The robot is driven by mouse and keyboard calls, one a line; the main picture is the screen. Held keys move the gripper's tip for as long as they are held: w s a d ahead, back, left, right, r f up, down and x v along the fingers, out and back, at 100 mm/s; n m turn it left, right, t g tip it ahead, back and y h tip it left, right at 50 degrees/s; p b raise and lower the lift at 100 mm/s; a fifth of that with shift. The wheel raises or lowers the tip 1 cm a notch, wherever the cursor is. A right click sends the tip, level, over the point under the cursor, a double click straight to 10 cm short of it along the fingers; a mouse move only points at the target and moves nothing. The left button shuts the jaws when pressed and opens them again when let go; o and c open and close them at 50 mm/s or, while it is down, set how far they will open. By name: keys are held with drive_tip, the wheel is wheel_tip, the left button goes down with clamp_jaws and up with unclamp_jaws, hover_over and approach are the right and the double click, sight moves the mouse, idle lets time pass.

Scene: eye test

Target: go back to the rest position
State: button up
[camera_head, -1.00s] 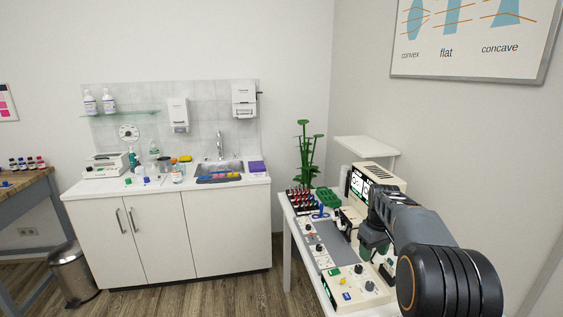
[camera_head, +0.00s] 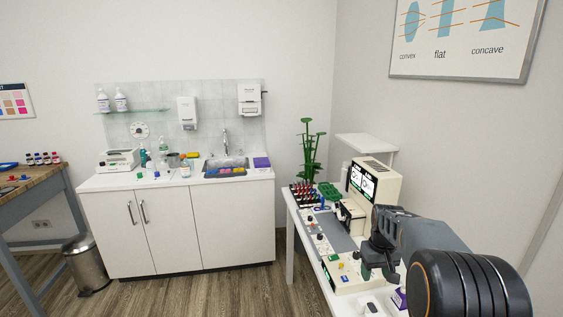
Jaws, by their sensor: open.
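My gripper (camera_head: 379,270) is at the lower right of the head view, at the end of my dark grey arm. It points down over the front part of the white side table (camera_head: 291,225). The jaws are open, and I see nothing held between them. A cream device with a lit screen (camera_head: 363,183) stands on the table just behind the gripper. A cream control panel (camera_head: 345,284) lies to the gripper's left. The arm hides part of the table's right side, and I cannot tell how high the fingertips are above it.
A rack of dark and red-capped bottles (camera_head: 304,195) and a green plant (camera_head: 310,150) are at the table's far end. A white cabinet with a sink (camera_head: 226,165) stands against the back wall. A steel bin (camera_head: 86,265) is left. Wooden floor (camera_head: 225,290) is clear between cabinet and table.

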drive_tip(key=s+a+r+t, duration=0.1)
drive_tip(key=s+a, duration=0.2)
drive_tip(key=s, duration=0.4)
drive_tip(key=s+a+r+t, duration=0.1)
drive_tip(key=s+a+r, duration=0.1)
drive_tip(key=s+a, duration=0.2)
drive_tip(key=s+a+r+m+t, duration=0.1)
drive_tip(key=s+a, duration=0.2)
drive_tip(key=s, duration=0.7)
drive_tip(key=shift+s+a+r+t+p, duration=0.2)
drive_tip(key=shift+r+t+p, duration=0.1)
drive_tip(key=shift+r+p, duration=0.1)
drive_tip(key=shift+c, duration=0.2)
